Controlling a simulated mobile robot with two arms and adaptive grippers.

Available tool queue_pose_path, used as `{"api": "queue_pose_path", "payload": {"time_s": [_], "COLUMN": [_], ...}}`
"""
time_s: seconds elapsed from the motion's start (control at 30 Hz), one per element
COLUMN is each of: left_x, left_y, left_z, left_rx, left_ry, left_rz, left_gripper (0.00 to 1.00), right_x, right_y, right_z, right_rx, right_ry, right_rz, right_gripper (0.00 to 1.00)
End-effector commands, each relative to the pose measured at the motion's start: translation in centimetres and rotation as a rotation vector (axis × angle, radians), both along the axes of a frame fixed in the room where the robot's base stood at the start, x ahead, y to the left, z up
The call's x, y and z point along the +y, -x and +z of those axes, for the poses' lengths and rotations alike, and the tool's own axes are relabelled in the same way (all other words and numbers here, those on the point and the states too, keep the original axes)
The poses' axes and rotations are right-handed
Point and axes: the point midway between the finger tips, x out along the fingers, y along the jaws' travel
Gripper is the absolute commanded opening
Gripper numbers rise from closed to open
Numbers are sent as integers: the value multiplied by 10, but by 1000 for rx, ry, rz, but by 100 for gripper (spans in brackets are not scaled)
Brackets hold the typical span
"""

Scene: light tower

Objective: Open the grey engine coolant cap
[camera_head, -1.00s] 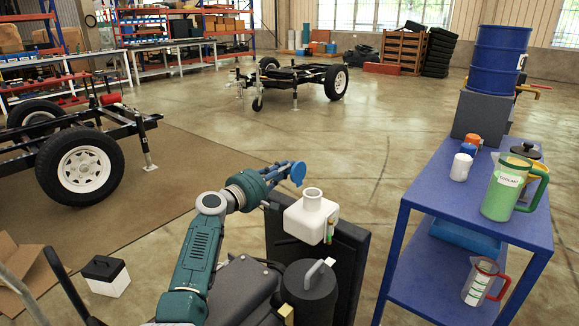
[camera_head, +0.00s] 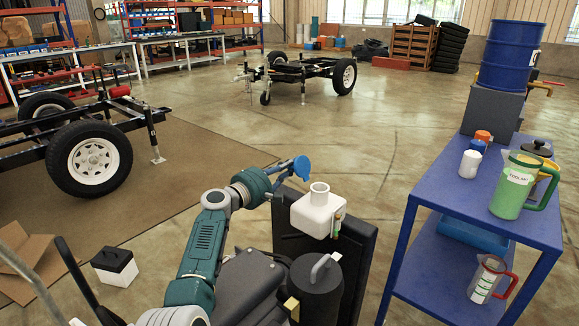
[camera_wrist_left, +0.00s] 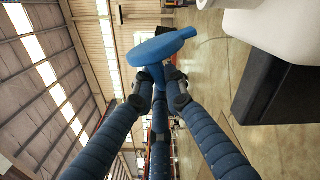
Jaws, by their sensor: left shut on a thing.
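The white coolant tank (camera_head: 318,214) stands at the front of the engine, with its round neck (camera_head: 319,190) open on top. A blue cap (camera_head: 303,169), not grey in these pictures, is off the neck, just beyond it and to its left. My left gripper (camera_head: 287,167) is shut on the cap. In the left wrist view the fingers (camera_wrist_left: 160,80) close on the stem below the cap's round disc (camera_wrist_left: 160,47), and the tank's white edge (camera_wrist_left: 270,28) is at the upper right. My right gripper is not in view.
A black cylinder with a grey handle (camera_head: 314,292) stands close to the tank, beside a dark panel (camera_head: 357,250). A blue cart (camera_head: 440,200) at the right bears a green coolant jug (camera_head: 512,190) and small bottles. Open floor lies beyond the engine.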

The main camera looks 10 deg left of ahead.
Motion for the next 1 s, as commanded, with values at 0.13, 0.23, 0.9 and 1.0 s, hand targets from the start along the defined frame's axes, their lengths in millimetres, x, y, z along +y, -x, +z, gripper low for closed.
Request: {"api": "queue_pose_path", "payload": {"time_s": [0.13,0.23,0.9,1.0], "left_x": [5,4,27,39], "left_y": [-1,-1,37,52], "left_z": [-4,-4,-4,-5], "left_rx": [3,3,1,0], "left_ry": [-7,-5,-6,-7], "left_rz": [9,7,5,7], "left_gripper": [17,27,27,27], "right_x": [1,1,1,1], "right_y": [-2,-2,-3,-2], "right_z": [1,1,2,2], "right_rx": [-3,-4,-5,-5], "right_ry": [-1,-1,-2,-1], "right_rz": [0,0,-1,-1], "right_gripper": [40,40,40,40]}}
